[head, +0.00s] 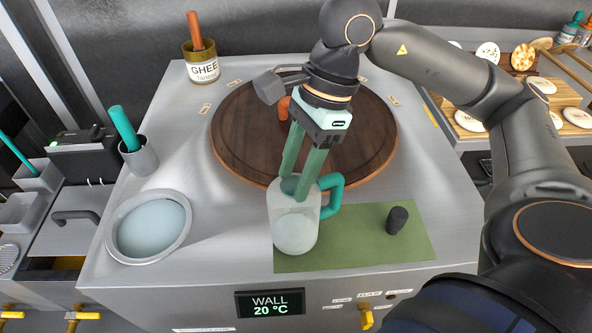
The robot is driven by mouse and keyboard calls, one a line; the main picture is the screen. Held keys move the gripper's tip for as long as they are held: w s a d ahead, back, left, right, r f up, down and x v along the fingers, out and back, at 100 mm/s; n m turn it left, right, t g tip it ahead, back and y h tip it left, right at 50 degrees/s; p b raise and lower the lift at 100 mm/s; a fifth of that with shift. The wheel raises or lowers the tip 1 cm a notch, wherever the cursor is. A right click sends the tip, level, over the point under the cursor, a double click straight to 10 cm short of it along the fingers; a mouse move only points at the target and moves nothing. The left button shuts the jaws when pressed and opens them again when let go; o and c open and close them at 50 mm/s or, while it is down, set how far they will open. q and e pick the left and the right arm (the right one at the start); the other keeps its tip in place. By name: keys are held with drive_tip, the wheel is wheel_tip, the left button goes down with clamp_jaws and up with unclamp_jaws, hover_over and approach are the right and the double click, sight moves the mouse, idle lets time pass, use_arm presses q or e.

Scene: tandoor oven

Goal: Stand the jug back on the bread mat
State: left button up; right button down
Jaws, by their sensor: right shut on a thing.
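The jug (294,233) is a clear, greyish vessel with a teal handle (336,194) on its right side. It looks upright, over the left part of the green bread mat (350,255). My right gripper (295,187) comes down from above with its green fingers at the jug's rim, shut on it. The jug hides the mat beneath its base, so I cannot tell whether it touches the mat. My left gripper is not in view.
A small dark cylinder (397,220) stands on the mat's right part. The round wooden lid (375,150) lies behind. A metal bowl (150,228), a grey cup (140,158) and a ghee tin (202,68) stand to the left. The steel top between bowl and mat is clear.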

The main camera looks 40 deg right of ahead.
drive_tip(key=shift+f, duration=0.15)
drive_tip(key=shift+c, duration=1.6)
unclamp_jaws()
drive_tip(key=shift+r, duration=0.3)
drive_tip(key=v, duration=1.1)
drive_tip(key=shift+d+r+p, duration=0.15)
drive_tip(key=shift+r+p, duration=0.15)
drive_tip(key=shift+p, duration=0.05)
